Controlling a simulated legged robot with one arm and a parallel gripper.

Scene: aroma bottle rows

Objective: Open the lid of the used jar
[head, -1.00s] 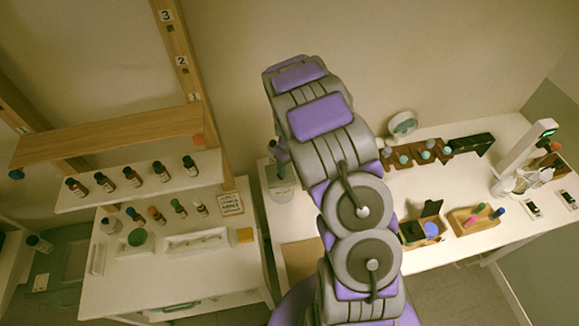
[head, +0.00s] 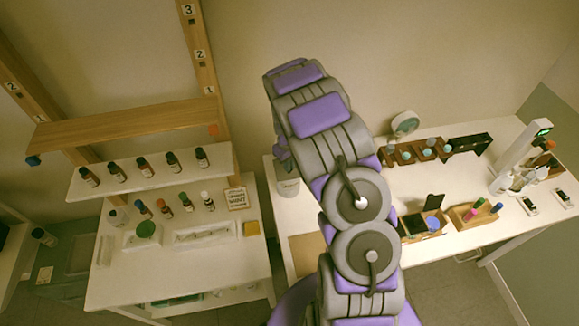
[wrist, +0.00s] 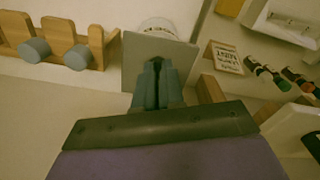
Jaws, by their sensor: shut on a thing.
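The used jar (head: 288,187) is a pale container with a label, standing at the left end of the right-hand table. In the wrist view a white round top, seemingly the jar (wrist: 160,25), shows beyond a flat grey square lid (wrist: 185,52). My gripper (wrist: 155,68) is shut, its dark fingers against the lid and apparently holding its edge. In the head view my gripper (head: 282,155) is just above the jar, partly hidden by my arm. The contact between lid and jar is hidden.
A wooden rack with grey-capped bottles (wrist: 75,57) is at left in the wrist view. A lettered sign (head: 237,198), several dropper bottles (head: 165,208) and a shelf of bottles (head: 145,167) stand to the left. A gap separates the two tables.

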